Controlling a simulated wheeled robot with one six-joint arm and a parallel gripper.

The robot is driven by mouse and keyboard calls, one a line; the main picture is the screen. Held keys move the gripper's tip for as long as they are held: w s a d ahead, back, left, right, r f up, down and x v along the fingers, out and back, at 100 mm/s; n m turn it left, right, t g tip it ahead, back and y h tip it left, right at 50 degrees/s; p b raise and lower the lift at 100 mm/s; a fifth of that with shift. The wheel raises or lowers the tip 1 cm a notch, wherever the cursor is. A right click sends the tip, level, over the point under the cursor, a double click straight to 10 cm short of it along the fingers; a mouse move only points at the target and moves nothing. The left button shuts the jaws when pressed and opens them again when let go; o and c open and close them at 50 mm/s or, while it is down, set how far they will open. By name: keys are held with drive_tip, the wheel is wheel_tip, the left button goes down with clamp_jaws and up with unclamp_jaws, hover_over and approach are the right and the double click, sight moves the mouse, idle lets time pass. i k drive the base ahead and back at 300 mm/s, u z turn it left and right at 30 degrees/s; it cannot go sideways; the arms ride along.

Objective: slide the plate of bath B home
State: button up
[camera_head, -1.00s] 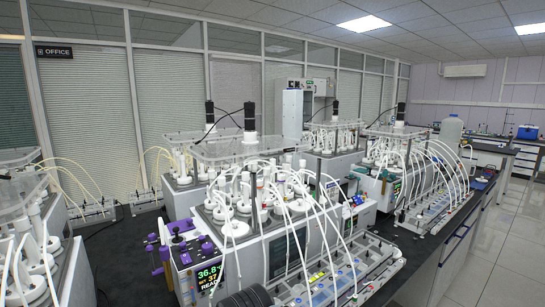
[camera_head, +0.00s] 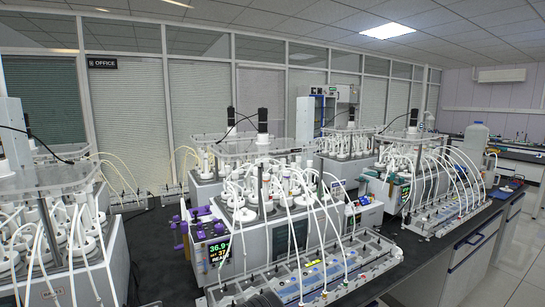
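Several water baths with white-capped bottles and clear plates above them stand on the dark bench. I cannot read which one is bath B. The nearest middle bath (camera_head: 290,236) has a lit display, and a clear plate (camera_head: 240,149) lies over its bottles, with a black motor on top. The left bath (camera_head: 108,262) has its own clear plate (camera_head: 62,181) above its bottles and is cut off by the left edge. I cannot tell how either plate sits on its bath. My gripper is not in view.
A tubing rack (camera_head: 330,275) lies along the front of the middle bath, with white tubes arching into it. Purple-handled parts (camera_head: 190,226) stand at its left. Bare dark bench (camera_head: 155,250) shows between the two near baths. Another bath (camera_head: 400,185) stands back right; floor is free at far right.

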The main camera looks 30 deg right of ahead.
sight(237, 149)
drive_tip(key=u, duration=2.25)
drive_tip(key=k, duration=1.6)
drive_tip(key=z, duration=1.75)
drive_tip(key=i, duration=0.2)
drive_tip(key=z, duration=0.25)
